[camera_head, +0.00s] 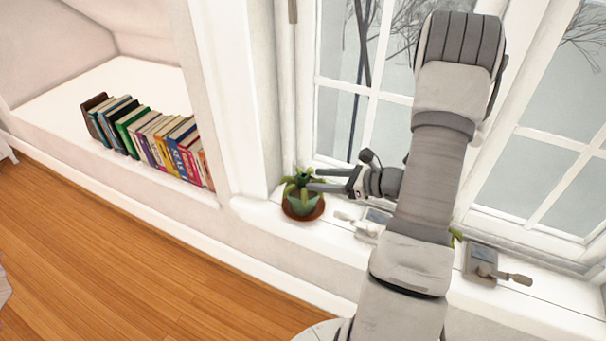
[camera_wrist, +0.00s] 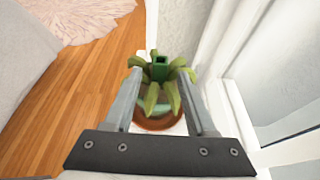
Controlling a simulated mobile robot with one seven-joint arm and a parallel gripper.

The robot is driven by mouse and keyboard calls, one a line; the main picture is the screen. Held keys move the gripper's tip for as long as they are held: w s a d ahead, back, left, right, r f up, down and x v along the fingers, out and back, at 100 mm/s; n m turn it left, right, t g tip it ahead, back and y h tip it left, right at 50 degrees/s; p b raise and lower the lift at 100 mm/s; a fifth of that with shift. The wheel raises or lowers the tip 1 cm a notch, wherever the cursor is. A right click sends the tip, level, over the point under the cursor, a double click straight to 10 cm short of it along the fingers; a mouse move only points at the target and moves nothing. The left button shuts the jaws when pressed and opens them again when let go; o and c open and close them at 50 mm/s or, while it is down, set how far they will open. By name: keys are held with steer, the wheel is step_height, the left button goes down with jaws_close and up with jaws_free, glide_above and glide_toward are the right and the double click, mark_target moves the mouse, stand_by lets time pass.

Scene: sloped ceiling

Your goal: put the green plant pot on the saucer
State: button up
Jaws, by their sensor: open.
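The green plant pot (camera_head: 302,204) holds a leafy plant and stands upright on the left end of the white windowsill. The brown saucer (camera_head: 290,212) is beneath it, and its rim shows around the pot's base. My gripper (camera_head: 312,180) is open, with its fingers at the height of the plant's leaves. In the wrist view, the fingers of my gripper (camera_wrist: 161,80) are on either side of the plant. The pot (camera_wrist: 150,104) and the saucer (camera_wrist: 150,124) show between them. Whether a finger touches the leaves I cannot tell.
A row of books (camera_head: 150,140) stands on the white ledge at left. Grey window hardware (camera_head: 482,265) lies on the sill at right. Leaf tips (camera_head: 457,234) show beside my arm, which hides what is behind it. Window panes (camera_head: 350,60) rise close behind the sill.

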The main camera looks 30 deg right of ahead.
steer(key=v, duration=0.3)
steer(key=shift+s+d+r, duration=0.1)
steer(key=shift+s+d, duration=0.1)
steer(key=shift+s, duration=0.05)
